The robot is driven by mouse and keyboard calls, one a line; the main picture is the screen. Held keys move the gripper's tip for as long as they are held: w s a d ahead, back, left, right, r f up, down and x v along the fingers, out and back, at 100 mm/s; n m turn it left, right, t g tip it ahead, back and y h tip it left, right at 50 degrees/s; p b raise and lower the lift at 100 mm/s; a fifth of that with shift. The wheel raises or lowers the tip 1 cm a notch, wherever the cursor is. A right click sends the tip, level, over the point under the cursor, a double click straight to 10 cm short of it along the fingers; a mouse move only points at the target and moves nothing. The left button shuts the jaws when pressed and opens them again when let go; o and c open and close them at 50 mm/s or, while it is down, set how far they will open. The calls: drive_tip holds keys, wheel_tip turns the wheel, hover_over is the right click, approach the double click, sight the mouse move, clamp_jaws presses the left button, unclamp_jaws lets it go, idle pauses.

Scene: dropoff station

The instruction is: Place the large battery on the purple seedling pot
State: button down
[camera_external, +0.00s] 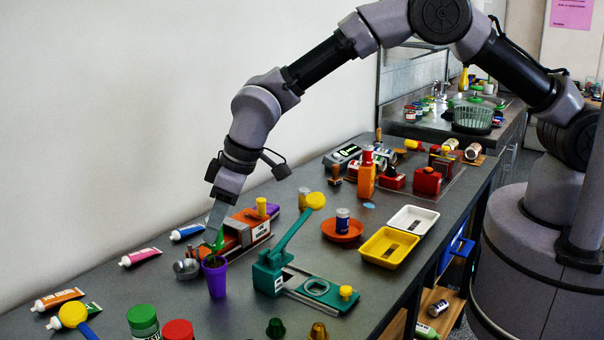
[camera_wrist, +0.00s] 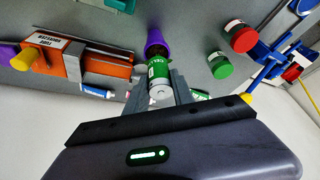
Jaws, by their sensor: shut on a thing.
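The purple seedling pot (camera_external: 217,281) stands upright on the dark counter, in the lower left of the external view. It also shows in the wrist view (camera_wrist: 154,37), just beyond the battery. My gripper (camera_external: 215,232) is directly above the pot, pointing down. It is shut on the large battery (camera_wrist: 159,70), a green cylinder with a white-grey end, held between both fingers. In the external view only a green piece of the battery (camera_external: 219,239) shows beside the fingers. The battery overlaps the pot's opening in the wrist view; I cannot tell whether they touch.
An orange machine (camera_external: 238,235) and a small metal cup (camera_external: 187,268) stand close behind the pot. A teal press (camera_external: 268,272) with a raised lever is to its right. Green (camera_external: 143,320) and red (camera_external: 178,330) jars stand in front. Several paint tubes lie along the wall.

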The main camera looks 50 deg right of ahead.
sight(209, 246)
drive_tip(key=b+x, duration=0.1)
drive_tip(key=x, duration=0.2)
drive_tip(key=shift+f, duration=0.4)
drive_tip(key=shift+f, duration=0.1)
drive_tip(key=c, duration=1.1)
unclamp_jaws()
